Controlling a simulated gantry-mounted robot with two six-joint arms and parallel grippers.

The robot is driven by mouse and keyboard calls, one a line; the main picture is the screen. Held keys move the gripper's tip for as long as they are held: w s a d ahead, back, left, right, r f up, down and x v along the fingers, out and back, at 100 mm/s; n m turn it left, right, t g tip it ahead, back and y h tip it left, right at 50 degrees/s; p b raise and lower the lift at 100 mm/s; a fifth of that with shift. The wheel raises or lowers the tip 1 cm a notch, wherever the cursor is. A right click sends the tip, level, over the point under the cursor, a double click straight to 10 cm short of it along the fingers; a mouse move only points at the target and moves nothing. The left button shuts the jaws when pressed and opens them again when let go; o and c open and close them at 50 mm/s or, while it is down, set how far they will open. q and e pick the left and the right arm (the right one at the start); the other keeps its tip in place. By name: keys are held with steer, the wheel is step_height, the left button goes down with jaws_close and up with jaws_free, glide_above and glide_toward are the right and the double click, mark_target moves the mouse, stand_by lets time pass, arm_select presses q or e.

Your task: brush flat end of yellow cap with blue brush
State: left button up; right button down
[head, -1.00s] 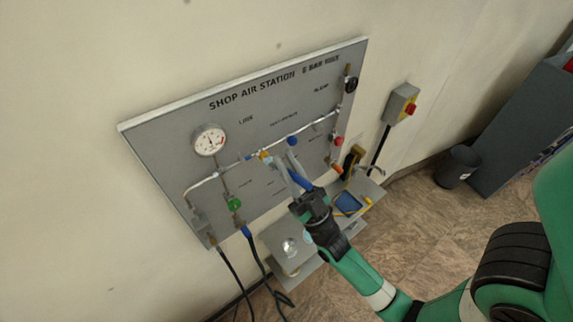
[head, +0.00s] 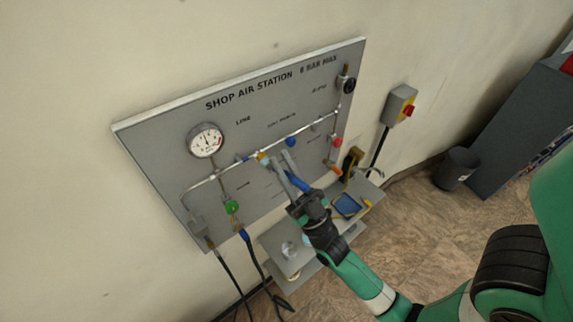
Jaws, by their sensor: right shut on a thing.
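The yellow cap (head: 262,158) sits on the pipe of the grey shop air panel, left of the middle. My right gripper (head: 288,170) reaches up to the panel from below. It is shut on the blue brush (head: 297,182), whose blue handle shows between and beside the fingers. The brush's tip is close to the yellow cap, but it is too small to tell whether bristles touch the cap. The gripper's fingers hide part of the brush. My left gripper is not in view.
The panel (head: 225,120) carries a round gauge (head: 206,141), a green knob (head: 232,207), a blue knob (head: 291,142) and a red knob (head: 337,142). Below is a grey shelf (head: 272,238) with a blue tray (head: 348,204). Black hoses hang at lower left.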

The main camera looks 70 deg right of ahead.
mark_target(302, 187)
steer(key=shift+a, duration=0.2)
steer(key=shift+s+a+p, duration=0.1)
steer(key=shift+s+a, duration=0.4)
steer(key=shift+s, duration=0.3)
steer(key=shift+s+a+p, duration=0.15)
steer(key=shift+s+a, duration=0.4)
steer(key=shift+s, duration=0.3)
steer(key=shift+s+a+p, duration=0.1)
steer(key=shift+s+a, duration=0.4)
steer(key=shift+s, duration=0.3)
steer(key=shift+s+a, duration=0.4)
steer(key=shift+s, duration=0.25)
steer(key=shift+s+a, duration=0.35)
steer(key=shift+s, duration=0.3)
